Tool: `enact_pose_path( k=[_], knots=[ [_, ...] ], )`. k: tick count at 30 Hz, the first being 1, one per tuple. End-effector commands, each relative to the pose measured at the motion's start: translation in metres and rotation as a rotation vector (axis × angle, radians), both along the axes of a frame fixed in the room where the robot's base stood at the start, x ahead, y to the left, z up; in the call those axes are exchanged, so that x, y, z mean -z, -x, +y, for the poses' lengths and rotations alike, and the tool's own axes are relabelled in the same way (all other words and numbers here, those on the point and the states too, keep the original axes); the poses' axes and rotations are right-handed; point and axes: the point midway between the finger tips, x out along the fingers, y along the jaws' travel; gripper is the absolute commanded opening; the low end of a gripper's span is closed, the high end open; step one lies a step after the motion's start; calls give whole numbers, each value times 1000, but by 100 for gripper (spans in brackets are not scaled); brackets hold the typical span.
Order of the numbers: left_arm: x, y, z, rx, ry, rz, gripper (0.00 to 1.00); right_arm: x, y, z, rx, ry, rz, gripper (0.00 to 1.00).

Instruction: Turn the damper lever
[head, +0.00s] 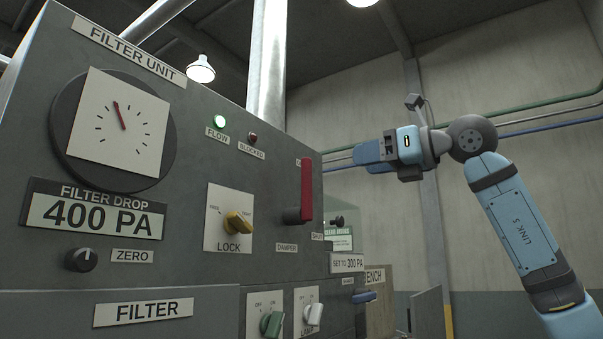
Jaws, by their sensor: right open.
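The damper lever (307,188) is a red bar on the right part of the grey filter unit's front panel. It stands upright, above a dark round hub (293,215) and the DAMPER label (287,248). A partly covered label sits beside its top and another by its lower end. My right gripper (366,155) is open and empty, to the right of the lever and a little higher in the picture. It points left and does not touch the lever. My left gripper is not in view.
Green (271,323) and white (313,314) knobs and a blue handle (364,297) lie lower down.

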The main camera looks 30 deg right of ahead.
Motion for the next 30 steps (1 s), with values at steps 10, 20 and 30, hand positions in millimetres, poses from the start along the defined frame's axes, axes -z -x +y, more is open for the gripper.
enact_pose_path(
  k=[10, 20, 30],
  knots=[
    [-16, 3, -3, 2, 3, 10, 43, -2, -68, 29, -4, 1, 5, 47],
    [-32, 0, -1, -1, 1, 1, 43, -1, -111, 47, -3, 0, 3, 47],
    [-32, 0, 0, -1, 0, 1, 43, 1, -117, 49, -3, 0, 2, 47]
  ],
)
